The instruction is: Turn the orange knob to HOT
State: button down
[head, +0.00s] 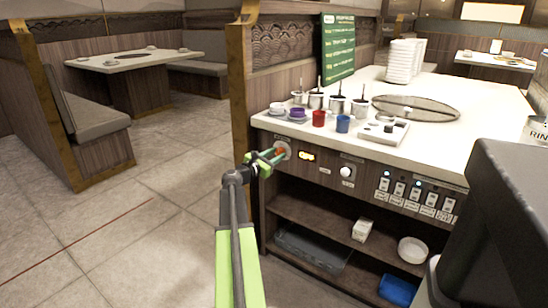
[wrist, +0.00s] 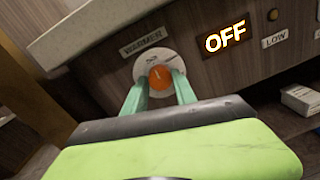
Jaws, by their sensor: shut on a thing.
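The orange knob (wrist: 160,77) sits on a round pale dial plate under a "WARMER" label on the counter's wood front. A lit display (wrist: 226,37) to its right reads "OFF". In the head view the knob (head: 281,152) shows as a small orange spot at the panel's left end. My gripper (head: 276,155) reaches it from the front left. In the wrist view its green fingers (wrist: 158,88) lie on both sides of the knob, shut on it. The dial's small markings are too blurred to read, and the gripper body hides the panel below.
A white knob (head: 346,171) and several labelled switches (head: 401,190) are farther right on the panel. Cups and sauce wells (head: 338,104) stand on the counter above. A shelf below holds a grey bin (head: 312,257). The floor at left is clear.

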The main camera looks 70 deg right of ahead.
jog(key=m, duration=0.5)
jog(key=shift+w+d+r+m+p, duration=0.1)
jog(key=shift+w+d+m+p, duration=0.2)
jog(key=shift+p, duration=0.1)
jog(key=m, duration=0.6)
jog(key=shift+t, duration=0.4)
jog(key=m, duration=0.6)
jog(key=shift+s+a+t+p, duration=0.1)
jog(key=shift+t+p, duration=0.2)
jog(key=shift+p, duration=0.05)
jog(key=m, duration=0.4)
jog(key=shift+m, duration=0.4)
jog(key=c, duration=1.1)
grip_release()
jog(key=shift+o, duration=0.5)
jog(key=shift+s, duration=0.1)
